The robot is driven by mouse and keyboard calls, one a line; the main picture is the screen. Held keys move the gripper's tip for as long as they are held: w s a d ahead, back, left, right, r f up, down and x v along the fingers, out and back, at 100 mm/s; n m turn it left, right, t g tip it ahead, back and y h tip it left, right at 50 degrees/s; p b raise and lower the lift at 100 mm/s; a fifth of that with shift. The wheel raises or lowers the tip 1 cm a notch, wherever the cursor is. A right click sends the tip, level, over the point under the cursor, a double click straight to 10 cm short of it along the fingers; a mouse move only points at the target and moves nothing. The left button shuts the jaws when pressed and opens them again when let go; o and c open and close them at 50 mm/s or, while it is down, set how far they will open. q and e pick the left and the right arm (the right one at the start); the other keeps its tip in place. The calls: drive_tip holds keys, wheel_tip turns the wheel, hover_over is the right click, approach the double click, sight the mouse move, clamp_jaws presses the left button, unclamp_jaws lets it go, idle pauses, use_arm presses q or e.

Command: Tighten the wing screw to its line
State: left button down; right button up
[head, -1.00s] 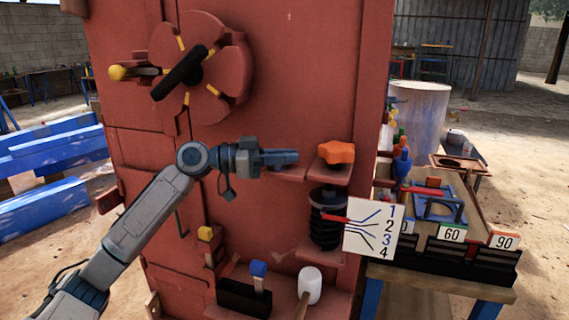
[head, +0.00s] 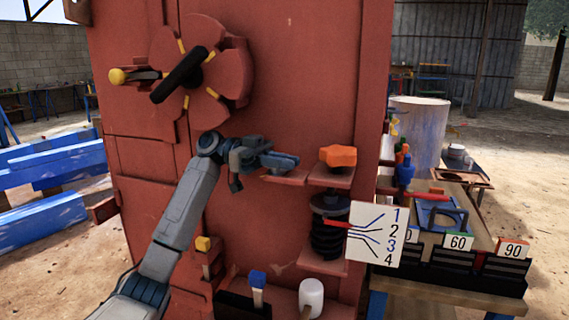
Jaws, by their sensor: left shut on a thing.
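An orange lobed knob (head: 338,157), which looks like the wing screw, sits on a red bracket above a black coil spring (head: 327,233). A red pointer (head: 337,223) sticks out beside the spring to a white plate (head: 376,234) with dark lines numbered 1 to 4. The pointer's tip meets the plate's left edge; I cannot tell which line it marks. My left gripper (head: 285,161) is left of the knob, with a small gap between them, just over a small red ledge (head: 284,178). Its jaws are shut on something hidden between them. My right gripper is out of view.
The red machine body (head: 270,90) carries a handwheel (head: 202,70) at upper left. Below are a yellow-topped lever (head: 203,244), a blue-topped switch (head: 257,278) and a white-capped handle (head: 312,291). A bench (head: 440,295) with numbered blocks stands at right.

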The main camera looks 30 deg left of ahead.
use_arm(q)
drive_tip(key=shift+s+m+g, duration=0.2)
drive_tip(key=shift+m+g, duration=1.1)
drive_tip(key=shift+g, duration=0.7)
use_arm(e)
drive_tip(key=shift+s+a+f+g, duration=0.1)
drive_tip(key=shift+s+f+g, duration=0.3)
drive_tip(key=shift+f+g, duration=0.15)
use_arm(q)
drive_tip(key=shift+f, duration=0.1)
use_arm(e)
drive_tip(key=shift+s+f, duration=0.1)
use_arm(q)
drive_tip(key=c, duration=1.5)
unclamp_jaws()
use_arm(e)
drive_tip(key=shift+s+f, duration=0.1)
use_arm(q)
drive_tip(key=shift+t, duration=0.3)
